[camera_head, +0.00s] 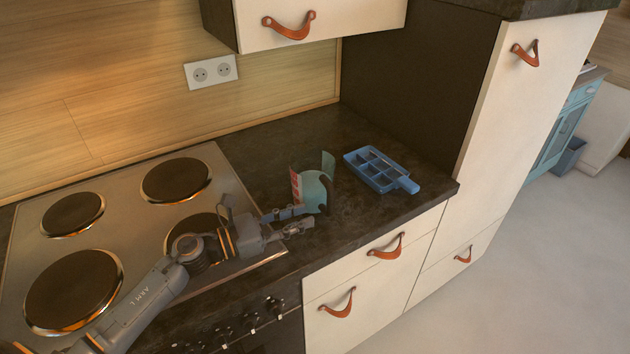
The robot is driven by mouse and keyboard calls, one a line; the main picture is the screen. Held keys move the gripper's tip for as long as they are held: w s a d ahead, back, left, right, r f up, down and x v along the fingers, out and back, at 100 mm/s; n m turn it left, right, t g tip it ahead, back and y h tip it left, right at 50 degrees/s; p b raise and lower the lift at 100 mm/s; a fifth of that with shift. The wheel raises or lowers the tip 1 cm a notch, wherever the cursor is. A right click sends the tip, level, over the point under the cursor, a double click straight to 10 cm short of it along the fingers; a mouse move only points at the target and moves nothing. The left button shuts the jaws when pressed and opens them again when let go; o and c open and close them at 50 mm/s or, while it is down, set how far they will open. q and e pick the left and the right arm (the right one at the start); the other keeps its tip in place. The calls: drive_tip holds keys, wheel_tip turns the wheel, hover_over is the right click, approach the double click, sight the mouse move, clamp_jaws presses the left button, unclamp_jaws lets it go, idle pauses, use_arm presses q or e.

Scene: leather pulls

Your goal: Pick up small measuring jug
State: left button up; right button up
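The small measuring jug (312,192) is a teal, see-through cup with red markings on its left side and a dark handle on its right. It stands on the dark countertop to the right of the hob. My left gripper (308,217) reaches in from the left, low at the near side of the jug. Its two fingers look apart, with a gap between them. The upper fingertip overlaps the jug's lower edge in the picture; I cannot tell whether it touches. My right gripper is not in view.
A blue compartment tray (374,170) with a handle lies right of the jug. The hob (130,210) with several round plates is under my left arm. A wall socket (211,71) is behind. Drawers with leather pulls are below the counter (400,207), whose front right is clear.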

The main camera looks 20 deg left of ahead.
sight(327, 208)
use_arm(q)
drive_tip(key=x, duration=0.2)
drive_tip(key=shift+w+d+r, duration=0.1)
drive_tip(key=shift+w+d, duration=0.05)
drive_tip(key=shift+w, duration=0.1)
drive_tip(key=shift+w+d+p, duration=0.4)
drive_tip(key=p+x, duration=0.1)
drive_tip(key=x, duration=0.2)
drive_tip(key=shift+w+d, duration=0.15)
drive_tip(key=shift+w, duration=0.1)
drive_tip(key=shift+w+d, duration=0.3)
drive_tip(key=shift+d, duration=0.05)
drive_tip(key=shift+s, duration=0.1)
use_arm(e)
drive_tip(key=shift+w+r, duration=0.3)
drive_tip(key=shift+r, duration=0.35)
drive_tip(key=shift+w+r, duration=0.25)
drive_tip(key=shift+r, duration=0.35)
use_arm(q)
clamp_jaws()
